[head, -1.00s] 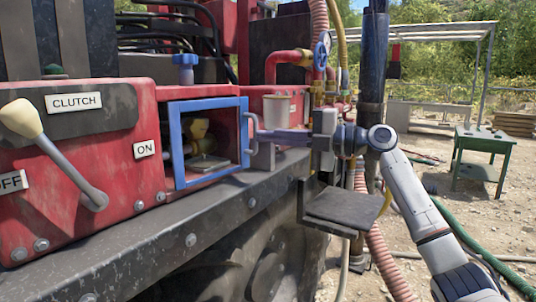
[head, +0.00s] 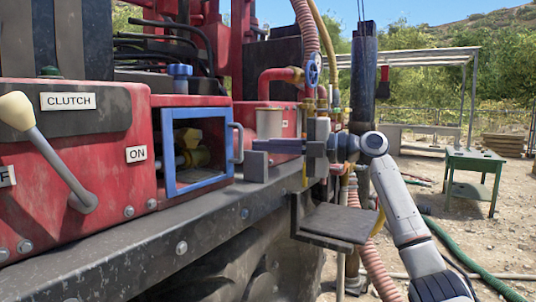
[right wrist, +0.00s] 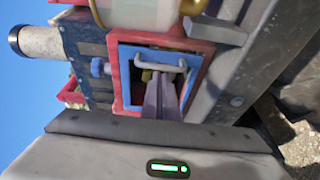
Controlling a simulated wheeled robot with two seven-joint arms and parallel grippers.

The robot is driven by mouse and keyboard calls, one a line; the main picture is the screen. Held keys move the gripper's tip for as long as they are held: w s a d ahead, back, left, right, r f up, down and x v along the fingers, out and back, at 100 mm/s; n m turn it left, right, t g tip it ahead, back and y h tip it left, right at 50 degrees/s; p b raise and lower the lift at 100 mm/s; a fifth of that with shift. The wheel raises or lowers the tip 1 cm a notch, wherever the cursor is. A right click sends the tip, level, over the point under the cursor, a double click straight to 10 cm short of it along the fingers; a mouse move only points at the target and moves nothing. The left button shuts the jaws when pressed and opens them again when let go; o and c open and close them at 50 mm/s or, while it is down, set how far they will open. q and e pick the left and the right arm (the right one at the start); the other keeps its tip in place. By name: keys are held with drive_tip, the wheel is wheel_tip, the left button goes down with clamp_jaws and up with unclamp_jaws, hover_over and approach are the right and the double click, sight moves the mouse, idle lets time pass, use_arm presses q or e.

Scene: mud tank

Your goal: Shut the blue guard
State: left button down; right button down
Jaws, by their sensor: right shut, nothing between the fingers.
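The blue guard (head: 197,184) is an open-middled frame hinged on the red machine housing. It lies close to the housing front; whether it is fully flush I cannot tell. Its grey handle (head: 238,143) stands on its right edge. In the right wrist view the guard (right wrist: 133,92) sits inside the red border, its handle across the top. My right gripper (head: 254,146) is shut and empty, just right of the handle. In the right wrist view its fingers (right wrist: 160,82) point at the handle; contact is unclear. My left gripper is out of view.
A grey bracket (head: 255,166) and a cup-like cylinder (head: 270,123) stand close around my right gripper. The clutch lever (head: 45,150) is at left. A dark step plate (head: 335,223) juts out below. A green table (head: 474,168) stands away at right.

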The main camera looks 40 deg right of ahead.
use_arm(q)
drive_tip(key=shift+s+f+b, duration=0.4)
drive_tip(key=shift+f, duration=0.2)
use_arm(e)
drive_tip(key=s+d, duration=0.7)
drive_tip(key=d, duration=0.1)
drive_tip(key=shift+s, duration=0.15)
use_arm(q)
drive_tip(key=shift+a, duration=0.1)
